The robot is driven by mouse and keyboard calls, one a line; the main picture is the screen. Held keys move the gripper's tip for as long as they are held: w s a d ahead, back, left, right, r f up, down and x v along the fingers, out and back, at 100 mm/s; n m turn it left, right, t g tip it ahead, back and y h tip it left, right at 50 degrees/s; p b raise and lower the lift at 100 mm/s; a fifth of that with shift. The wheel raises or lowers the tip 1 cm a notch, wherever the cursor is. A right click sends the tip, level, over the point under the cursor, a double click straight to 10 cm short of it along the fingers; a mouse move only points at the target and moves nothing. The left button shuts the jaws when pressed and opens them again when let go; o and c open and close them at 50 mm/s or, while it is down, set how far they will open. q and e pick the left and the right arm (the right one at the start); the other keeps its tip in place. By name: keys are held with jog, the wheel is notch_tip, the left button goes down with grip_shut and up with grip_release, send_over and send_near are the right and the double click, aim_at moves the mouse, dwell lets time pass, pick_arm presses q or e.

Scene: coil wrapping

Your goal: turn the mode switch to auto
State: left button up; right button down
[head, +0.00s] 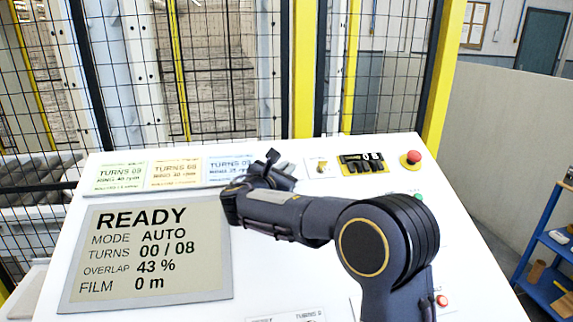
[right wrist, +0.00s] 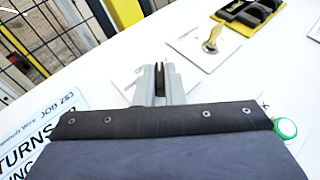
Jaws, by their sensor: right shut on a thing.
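My right gripper (head: 274,163) is over the back middle of the white sloping panel (head: 300,240). In the right wrist view its grey fingers (right wrist: 160,82) are closed on a dark, narrow knob (right wrist: 160,68), which I take to be the mode switch. The knob stands over a pale label plate (right wrist: 128,84). The fingers cover most of the knob and its markings, so its pointer cannot be read. The display (head: 150,250) on the panel reads READY, MODE AUTO, TURNS 00 / 08, OVERLAP 43 %, FILM 0 m. My left gripper is not in view.
A green button (right wrist: 286,128) sits nearer. Job cards (head: 174,173) lie left. A mesh fence (head: 220,80) stands behind the panel.

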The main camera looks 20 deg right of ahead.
jog(key=shift+a+f+m+g+p, duration=0.15)
jog(key=shift+f+m+g+p, duration=0.25)
jog(key=shift+m+g, duration=0.3)
jog(key=shift+r+h, duration=0.1)
jog(key=shift+h, duration=0.2)
jog(key=c, duration=1.5)
grip_release()
jog(key=shift+w, duration=0.15)
jog(key=shift+b+v, duration=0.8)
jog(key=shift+v, duration=3.05)
jog(key=shift+r, duration=0.1)
